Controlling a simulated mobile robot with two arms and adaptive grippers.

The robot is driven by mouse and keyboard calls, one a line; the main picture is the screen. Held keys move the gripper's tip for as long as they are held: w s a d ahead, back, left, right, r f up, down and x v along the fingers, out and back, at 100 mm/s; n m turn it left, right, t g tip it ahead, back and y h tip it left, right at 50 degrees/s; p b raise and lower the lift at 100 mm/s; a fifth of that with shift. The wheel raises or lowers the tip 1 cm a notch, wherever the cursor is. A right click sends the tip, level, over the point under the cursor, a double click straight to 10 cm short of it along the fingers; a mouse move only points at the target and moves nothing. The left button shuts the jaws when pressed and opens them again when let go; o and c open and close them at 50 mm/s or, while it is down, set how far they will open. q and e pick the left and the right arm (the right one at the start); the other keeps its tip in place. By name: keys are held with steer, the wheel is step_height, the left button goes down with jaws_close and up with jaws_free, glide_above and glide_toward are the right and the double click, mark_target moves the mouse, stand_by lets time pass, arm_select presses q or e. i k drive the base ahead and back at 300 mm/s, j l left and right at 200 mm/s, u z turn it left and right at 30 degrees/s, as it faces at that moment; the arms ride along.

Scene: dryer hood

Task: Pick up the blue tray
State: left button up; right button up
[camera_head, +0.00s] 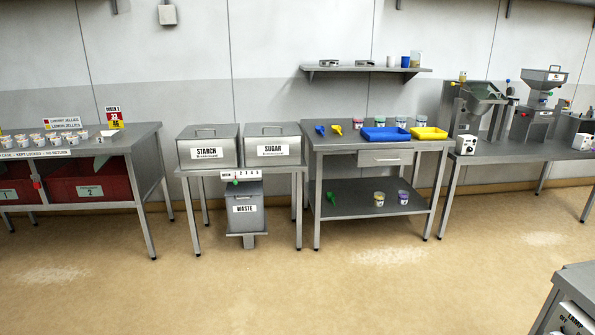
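The blue tray (386,134) lies flat on top of a grey metal table (340,148) against the back wall, right of the picture's middle. A yellow tray (429,133) lies just to its right, very close to it. Neither of my grippers shows in the head view. Nothing is seen holding the blue tray.
Scoops (337,129) and several small tubs (358,123) stand near the blue tray. Starch (208,152) and sugar (272,150) bins stand left, above a waste bin (245,213). A wall shelf (365,69) hangs above. The floor (300,285) in front is clear.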

mark_target(378, 133)
steer(key=i+l+z, duration=0.1)
steer(key=i+z, duration=0.2)
steer(key=i, duration=0.4)
steer(key=i+z, duration=0.25)
steer(key=i, duration=0.4)
steer(key=i+j+z, duration=0.3)
steer(key=i, duration=0.4)
steer(key=i+z, duration=0.3)
steer(key=i, duration=1.75)
steer(key=i+l, duration=0.05)
steer(key=l, duration=0.05)
